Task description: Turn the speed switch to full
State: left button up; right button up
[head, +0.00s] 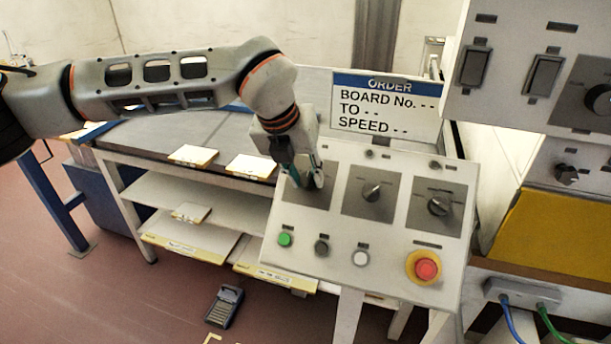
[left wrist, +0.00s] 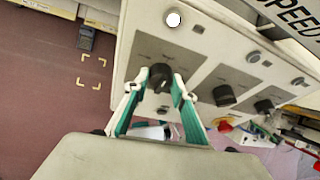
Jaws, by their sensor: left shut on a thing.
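A sloping white control panel (head: 325,265) carries three rotary switches on grey plates. The middle knob (head: 372,190) and the right knob (head: 438,204) stand free. The switch labels are too small to read, so I cannot tell which is the speed switch. My right gripper is not in view.
An order board (head: 387,105) with a SPEED line stands behind the panel. Green (head: 285,239), grey and white buttons and a red emergency stop (head: 427,268) sit below the knobs. A round lamp (left wrist: 173,18) above the leftmost knob looks bright white. A larger cabinet (head: 520,75) stands right.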

pick_arm(q)
jog(key=shift+d+f+m+y+b, duration=0.15)
jog(key=shift+m+y+b, duration=0.25)
jog(key=shift+m+b, duration=0.65)
jog(key=shift+m+y+b, duration=0.4)
jog(key=shift+m, duration=0.15)
jog(key=m+t+y, duration=0.1)
jog(key=m, duration=0.2)
jog(key=shift+s+d+m, duration=0.1)
jog(key=shift+m, duration=0.3)
jog(key=shift+m+t+y+b, duration=0.35)
jog(key=shift+m+y, duration=0.35)
jog(key=shift+m, duration=0.7)
jog(key=o, duration=1.1)
